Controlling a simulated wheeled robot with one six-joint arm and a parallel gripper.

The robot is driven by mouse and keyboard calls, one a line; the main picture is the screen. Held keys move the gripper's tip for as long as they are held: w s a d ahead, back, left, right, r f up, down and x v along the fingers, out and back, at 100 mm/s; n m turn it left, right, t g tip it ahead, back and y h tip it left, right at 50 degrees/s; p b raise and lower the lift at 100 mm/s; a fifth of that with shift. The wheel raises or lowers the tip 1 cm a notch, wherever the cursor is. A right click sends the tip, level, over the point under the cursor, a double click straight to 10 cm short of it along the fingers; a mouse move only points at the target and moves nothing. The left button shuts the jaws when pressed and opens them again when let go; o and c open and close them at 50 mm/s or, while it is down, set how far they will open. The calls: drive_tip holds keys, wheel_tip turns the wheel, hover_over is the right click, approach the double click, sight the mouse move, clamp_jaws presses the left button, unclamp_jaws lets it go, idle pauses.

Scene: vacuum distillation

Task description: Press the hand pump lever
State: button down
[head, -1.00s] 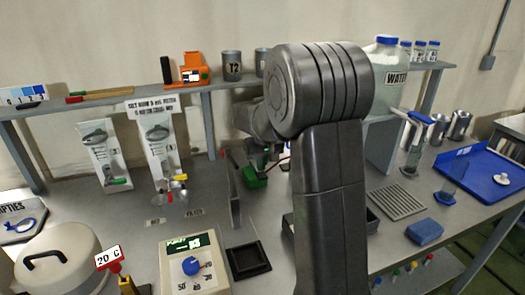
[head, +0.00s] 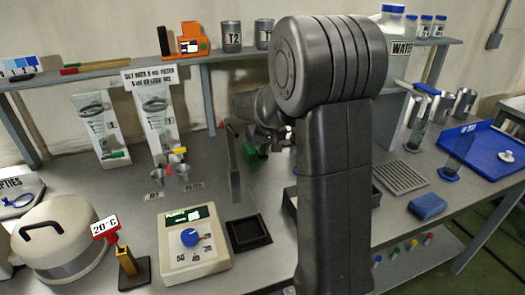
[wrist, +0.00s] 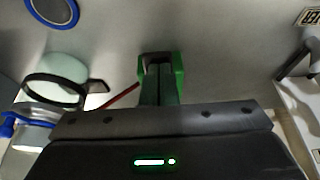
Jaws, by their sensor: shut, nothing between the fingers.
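The hand pump is the green item (head: 257,153) on the bench in the head view, just below the end of my arm and partly hidden by it. In the wrist view its green part (wrist: 179,75) shows around and beyond the fingertips, with a thin red line running off to the left. My gripper (wrist: 161,72) is shut and empty, its fingers pointing at the pump. It seems to be at or very close to the pump, but I cannot tell whether it touches. I cannot clearly make out the lever or how far it is pressed.
Glassware with a dark ring (wrist: 60,90) stands left of the gripper in the wrist view. In the head view, a dial hotplate (head: 194,250), a black square tray (head: 248,234) and a thermometer stand (head: 134,270) lie nearer. A shelf (head: 120,67) runs behind; a blue tray (head: 475,150) is right.

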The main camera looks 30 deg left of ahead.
drive_tip(key=shift+f, duration=0.1)
drive_tip(key=shift+r+p, duration=0.75)
drive_tip(key=shift+p, duration=0.05)
drive_tip(key=shift+r, duration=0.1)
drive_tip(key=shift+r+p, duration=0.3)
wheel_tip(320, 180, up, 4)
drive_tip(key=p, duration=0.2)
drive_tip(key=shift+d+f+p, duration=0.1)
drive_tip(key=shift+d+p, duration=0.05)
drive_tip(key=shift+p, duration=0.25)
drive_tip(key=v, duration=0.9)
drive_tip(key=shift+r+b, duration=0.25)
drive_tip(key=shift+b, duration=0.2)
drive_tip(key=shift+s, duration=0.1)
idle(0.4)
